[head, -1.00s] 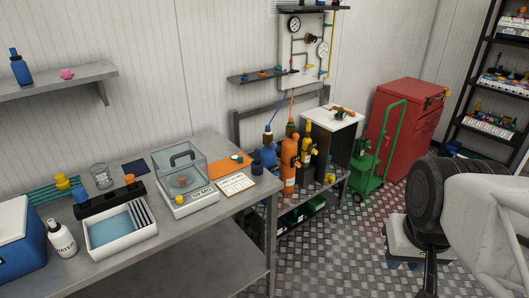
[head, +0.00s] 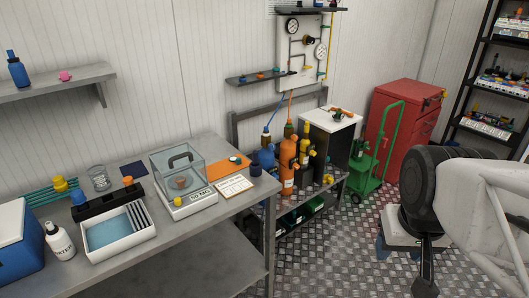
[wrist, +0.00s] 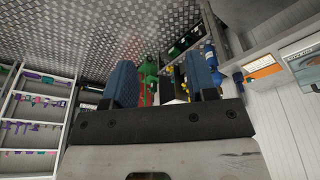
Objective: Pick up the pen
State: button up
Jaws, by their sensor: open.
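I cannot make out a pen for certain in either view. A small white card or pad (head: 233,187) lies near the right end of the grey workbench (head: 215,224), beside an orange mat (head: 222,167); its details are too small to tell whether a pen lies on it. In the wrist view my gripper (wrist: 162,82) has its two blue-padded fingers spread apart, with nothing held between them. In the head view my arm is at the right, over the floor and well away from the bench.
The bench carries a clear-lidded balance (head: 184,201), a white tray (head: 120,249), a white bottle (head: 60,241) and a blue cooler (head: 18,250). Gas cylinders (head: 288,165), a green hand truck (head: 367,182) and a red cabinet (head: 398,120) stand behind. Patterned floor is open between bench and arm.

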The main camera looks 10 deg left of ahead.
jog(key=w+a+r+n, duration=0.2)
jog(key=w, duration=0.6)
jog(key=w+a+r+n, duration=0.2)
jog(key=w+a, duration=0.1)
jog(key=w, duration=0.5)
jog(key=n+g, duration=0.3)
jog(key=n, duration=0.9)
send_over(256, 151)
jog(key=f, duration=1.6)
jog(key=shift+s+d+f, duration=0.1)
jog(key=shift+s+d, duration=0.15)
jog(key=shift+d, duration=0.05)
jog(key=shift+w+a+f, duration=0.25)
jog(key=shift+a+f, duration=0.05)
jog(key=shift+a, duration=0.05)
jog(key=shift+f, duration=1.25)
